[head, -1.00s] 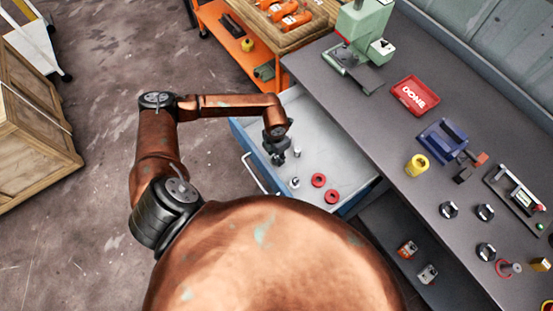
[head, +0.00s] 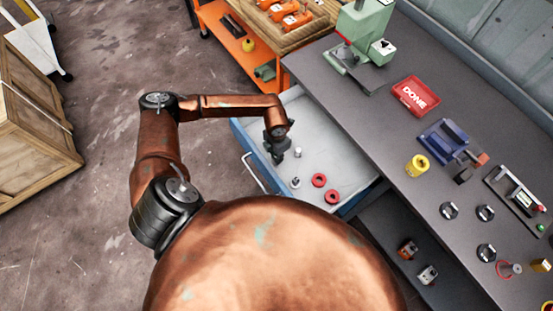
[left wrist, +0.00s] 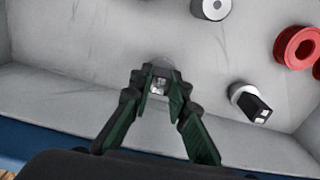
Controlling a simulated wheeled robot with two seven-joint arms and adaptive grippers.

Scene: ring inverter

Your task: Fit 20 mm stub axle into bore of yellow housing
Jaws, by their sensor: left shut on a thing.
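The yellow housing (head: 418,165) stands upright on the grey bench, right of the open drawer, with its dark bore facing up. My left gripper (head: 279,154) is down inside the drawer, well to the left of the housing. In the left wrist view my left gripper (left wrist: 160,82) is shut on a small silver metal piece (left wrist: 158,85), which looks like a stub axle; its size cannot be read and the fingers hide most of it. Two other metal pieces stand nearby in the drawer: one (head: 298,152) right of the gripper, one (head: 295,183) below it. My right gripper is not visible.
Two red rings (head: 319,180) lie in the drawer (head: 345,163). The bench holds a blue vise (head: 440,138), a red tray (head: 415,96), a green press (head: 362,35) and several small black parts. The drawer's walls surround my gripper.

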